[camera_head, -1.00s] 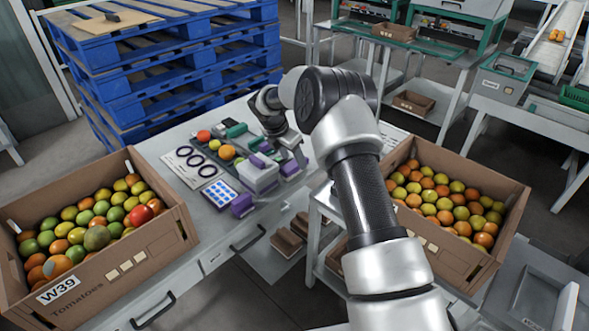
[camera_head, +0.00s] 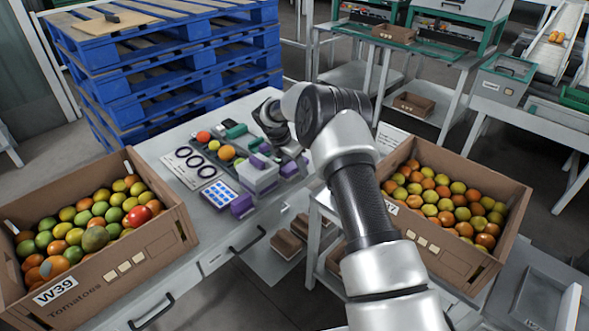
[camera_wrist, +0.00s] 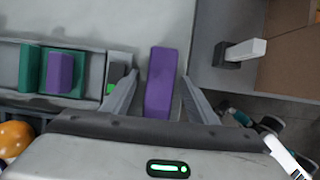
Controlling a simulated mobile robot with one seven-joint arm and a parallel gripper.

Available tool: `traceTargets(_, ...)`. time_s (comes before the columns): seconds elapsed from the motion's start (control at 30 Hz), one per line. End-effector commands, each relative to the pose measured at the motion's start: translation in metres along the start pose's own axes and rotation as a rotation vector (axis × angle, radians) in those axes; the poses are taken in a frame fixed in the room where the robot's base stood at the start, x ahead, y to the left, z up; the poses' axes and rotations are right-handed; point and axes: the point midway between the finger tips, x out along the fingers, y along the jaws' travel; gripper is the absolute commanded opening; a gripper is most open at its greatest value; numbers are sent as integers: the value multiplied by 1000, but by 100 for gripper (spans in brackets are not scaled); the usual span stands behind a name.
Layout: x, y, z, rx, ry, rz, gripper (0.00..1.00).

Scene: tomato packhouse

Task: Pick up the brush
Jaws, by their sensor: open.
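In the wrist view my gripper (camera_wrist: 158,92) is open, with a finger on each side of a purple block-shaped piece (camera_wrist: 162,78). The piece lies between the fingers; I cannot tell whether they touch it. It may be the brush's handle, but no bristles show. To its left is a green holder with a purple block (camera_wrist: 60,72). To its right a white bar with a dark end (camera_wrist: 242,50) lies on the grey surface. In the head view my gripper (camera_head: 290,152) is over the bench's right side, mostly hidden by my arm, and the brush cannot be made out.
On the bench (camera_head: 222,250) stand a white-and-purple device (camera_head: 258,176), a blue-dotted card (camera_head: 219,194), a ring sheet (camera_head: 193,167) and loose tomatoes (camera_head: 227,152). Tomato crates stand left (camera_head: 150,240) and right (camera_head: 430,237). Blue pallets (camera_head: 190,60) are stacked behind.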

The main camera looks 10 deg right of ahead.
Motion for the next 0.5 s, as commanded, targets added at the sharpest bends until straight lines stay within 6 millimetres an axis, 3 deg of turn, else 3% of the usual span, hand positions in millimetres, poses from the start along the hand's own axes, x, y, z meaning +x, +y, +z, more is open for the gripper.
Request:
traceTargets(0.3, 1, 0, 0, 0, 0, 0, 53)
traceTargets(0.5, 1, 0, 0, 0, 0, 0, 19)
